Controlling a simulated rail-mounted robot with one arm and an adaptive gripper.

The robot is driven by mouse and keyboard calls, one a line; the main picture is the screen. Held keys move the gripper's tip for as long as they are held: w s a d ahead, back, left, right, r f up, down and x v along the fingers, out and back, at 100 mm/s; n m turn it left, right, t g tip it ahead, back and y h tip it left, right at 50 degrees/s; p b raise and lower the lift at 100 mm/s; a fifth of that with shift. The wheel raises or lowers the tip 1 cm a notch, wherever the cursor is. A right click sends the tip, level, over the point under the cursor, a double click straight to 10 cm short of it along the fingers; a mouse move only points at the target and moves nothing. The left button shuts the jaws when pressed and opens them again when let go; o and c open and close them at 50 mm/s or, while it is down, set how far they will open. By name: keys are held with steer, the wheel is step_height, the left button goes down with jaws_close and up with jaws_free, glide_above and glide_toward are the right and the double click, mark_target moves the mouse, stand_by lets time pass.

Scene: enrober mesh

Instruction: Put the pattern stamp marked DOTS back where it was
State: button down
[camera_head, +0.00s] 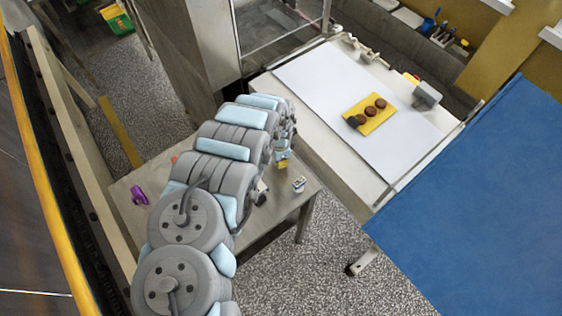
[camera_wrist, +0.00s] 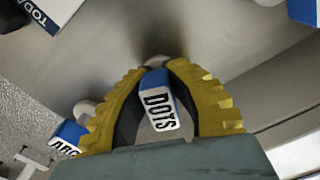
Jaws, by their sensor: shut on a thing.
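The pattern stamp marked DOTS (camera_wrist: 160,108) shows in the wrist view between the yellow fingers of my gripper (camera_wrist: 157,72). It has a blue body and a white label, and the fingers are shut on it. A grey steel surface lies beyond it; I cannot tell whether the stamp touches that surface. In the head view my gripper (camera_head: 282,162) is over the small steel table (camera_head: 275,218), partly hidden by my arm, and the DOTS stamp cannot be made out there.
A blue stamp with a partly hidden label starting "ARC" (camera_wrist: 68,138) is left of my gripper. A "TODAY" sign (camera_wrist: 40,15) lies farther off. A small white-and-dark block (camera_head: 299,185) and a purple object (camera_head: 138,195) are on the table. A yellow mat (camera_head: 384,116) holds brown pieces.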

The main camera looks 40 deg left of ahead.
steer(key=shift+f, duration=0.15)
steer(key=c, duration=1.1)
jaws_free()
steer(key=shift+r, duration=4.5)
step_height(320, 180, up, 2)
steer(key=shift+a, duration=0.15)
steer(key=shift+r+p, duration=0.4)
steer(key=shift+r, duration=0.3)
